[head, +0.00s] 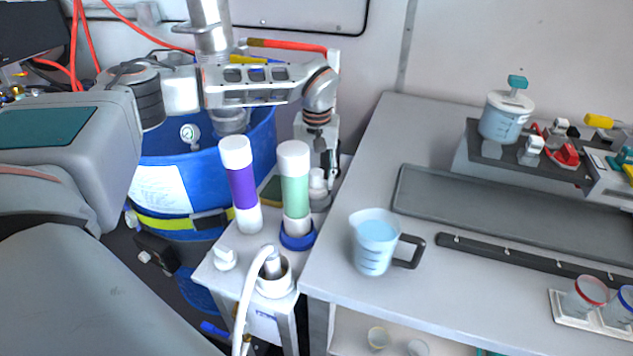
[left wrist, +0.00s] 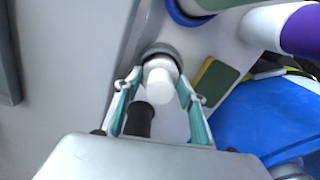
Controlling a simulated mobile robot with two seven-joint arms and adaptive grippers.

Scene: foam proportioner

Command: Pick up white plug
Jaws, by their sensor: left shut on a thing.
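My left gripper (head: 326,172) reaches down at the back of the small white side table. It is shut on the white plug (head: 317,178), a short white cylinder seated in a grey ring. In the left wrist view, the teal-edged fingers (left wrist: 158,100) stand on both sides of the white plug (left wrist: 159,82). The grey ring (left wrist: 160,52) shows around its far end. The finger contact is partly hidden. My right gripper is not in view.
A green-banded cylinder (head: 294,187) and a purple-banded cylinder (head: 240,185) stand close left of the gripper. A white hose (head: 247,290) enters a socket in front. A blue drum (head: 190,160) is behind. A jug (head: 375,243) stands on the worktop (head: 345,200) at right.

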